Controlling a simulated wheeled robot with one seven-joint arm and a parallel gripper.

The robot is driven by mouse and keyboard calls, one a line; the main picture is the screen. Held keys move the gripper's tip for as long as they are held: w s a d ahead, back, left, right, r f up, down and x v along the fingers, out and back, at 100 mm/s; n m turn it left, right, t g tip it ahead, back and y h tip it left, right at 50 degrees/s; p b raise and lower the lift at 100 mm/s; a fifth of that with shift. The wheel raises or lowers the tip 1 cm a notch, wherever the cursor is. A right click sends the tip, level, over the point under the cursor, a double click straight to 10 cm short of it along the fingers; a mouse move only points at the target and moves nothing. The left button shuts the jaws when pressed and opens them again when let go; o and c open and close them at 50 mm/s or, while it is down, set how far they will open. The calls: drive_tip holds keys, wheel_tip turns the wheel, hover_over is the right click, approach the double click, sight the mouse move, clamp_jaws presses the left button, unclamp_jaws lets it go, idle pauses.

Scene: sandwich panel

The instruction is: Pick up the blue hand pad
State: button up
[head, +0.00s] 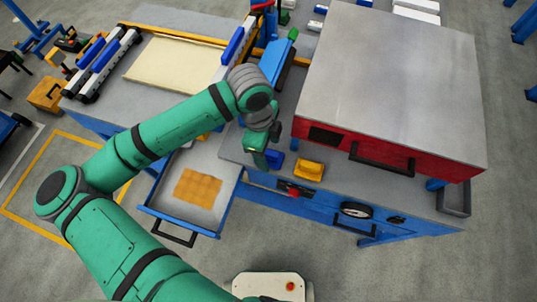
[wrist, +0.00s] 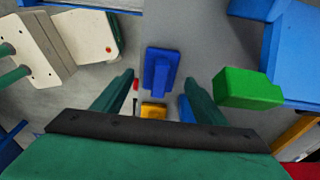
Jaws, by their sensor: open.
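The blue hand pad (wrist: 161,72) shows in the wrist view as a flat blue plate with a raised grip along its middle. It lies on the grey worktop, between and a little beyond my open fingertips. In the head view the blue pad (head: 275,159) is partly hidden, just right of my gripper (head: 258,152). In the wrist view my gripper (wrist: 159,80) is open, with one green finger on each side of the pad and nothing held. I cannot tell how far above the pad the fingertips are.
A yellow block (head: 309,169) lies right of the pad. The red press housing (head: 400,150) with a grey top stands further right. An open drawer (head: 222,205) holds a tan piece at front left. A green block (wrist: 248,88) is right of my fingers in the wrist view.

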drive_tip(key=shift+d+f, duration=0.1)
drive_tip(key=shift+f, duration=0.6)
drive_tip(key=shift+s, duration=0.1)
drive_tip(key=c, duration=1.1)
drive_tip(key=shift+r, duration=0.1)
drive_tip(key=shift+c, duration=0.2)
